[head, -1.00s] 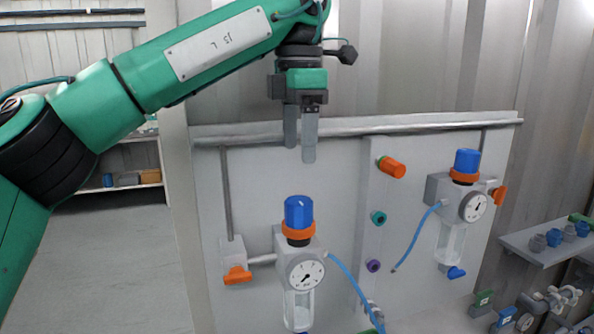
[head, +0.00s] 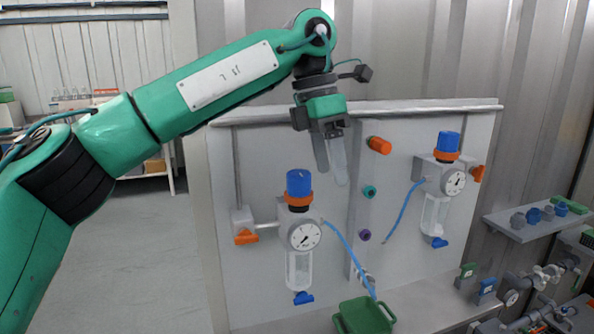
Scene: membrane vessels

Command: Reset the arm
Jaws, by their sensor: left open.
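My left gripper (head: 331,184) hangs from the green arm in front of the upper middle of the grey panel (head: 262,165). Its two fingers point down and tilt slightly to the right. They are a little apart with nothing between them. The gripper is above and to the right of the left blue-capped vessel (head: 300,185) and does not appear to touch it. My right gripper is not in view.
A second vessel (head: 448,145) with a gauge is on the panel's right. Orange (head: 380,145), teal (head: 369,192) and purple (head: 364,235) fittings sit between them. A green tray (head: 362,318) is below. Shelves with fittings (head: 538,228) stand at right. Open floor lies at left.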

